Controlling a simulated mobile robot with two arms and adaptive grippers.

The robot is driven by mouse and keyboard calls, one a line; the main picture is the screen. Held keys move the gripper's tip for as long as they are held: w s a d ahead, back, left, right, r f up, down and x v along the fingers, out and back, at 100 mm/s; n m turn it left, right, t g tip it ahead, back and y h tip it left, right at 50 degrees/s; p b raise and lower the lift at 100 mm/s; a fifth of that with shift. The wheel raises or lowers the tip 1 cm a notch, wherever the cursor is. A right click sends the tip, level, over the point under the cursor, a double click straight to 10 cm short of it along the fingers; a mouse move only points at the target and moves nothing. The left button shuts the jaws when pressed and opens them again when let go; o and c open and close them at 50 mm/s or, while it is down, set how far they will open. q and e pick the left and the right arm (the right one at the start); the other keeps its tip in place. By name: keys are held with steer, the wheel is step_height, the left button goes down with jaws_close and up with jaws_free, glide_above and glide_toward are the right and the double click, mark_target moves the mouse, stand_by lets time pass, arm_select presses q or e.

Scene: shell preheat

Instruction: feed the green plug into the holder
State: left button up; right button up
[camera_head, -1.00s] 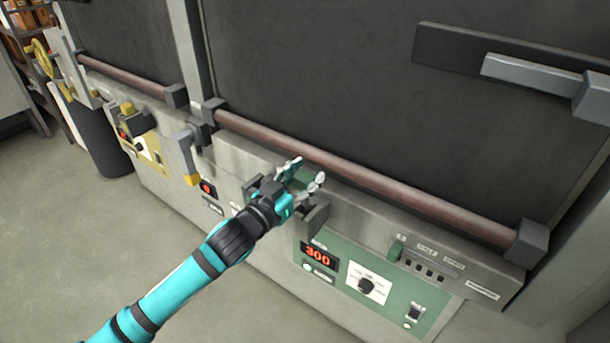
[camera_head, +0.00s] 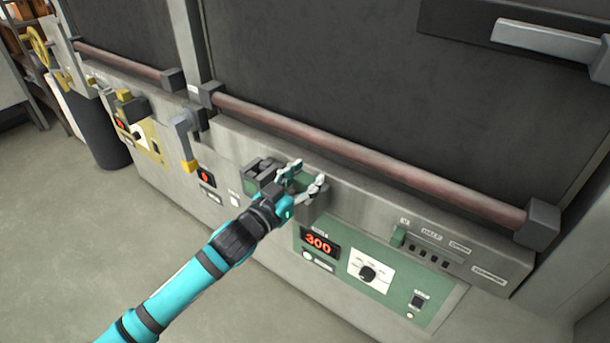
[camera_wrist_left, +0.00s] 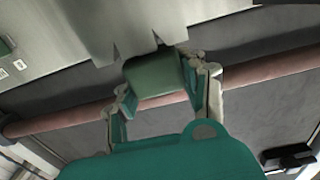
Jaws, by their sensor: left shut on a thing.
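My left gripper (camera_head: 304,179) is shut on the green plug (camera_wrist_left: 155,78), a blocky green piece between its two fingers in the left wrist view. In the head view the fingers largely hide the plug. The gripper is at the dark grey holder (camera_head: 314,206) on the oven's front ledge, below the long reddish bar. The fingers overlap the holder in the picture. I cannot tell whether the plug is inside the holder or just above it. My right gripper is not in view.
The reddish bar (camera_head: 370,165) runs close behind the gripper. A green control panel (camera_head: 390,290) with a red 300 display (camera_head: 319,243) lies below right. A grey lever with a yellow tip (camera_head: 187,145) stands to the left. The floor at lower left is clear.

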arm_select(q)
steer(key=o, duration=1.3)
steer(key=shift+f, duration=0.1)
steer(key=shift+s, duration=0.1)
steer(key=v, duration=1.2)
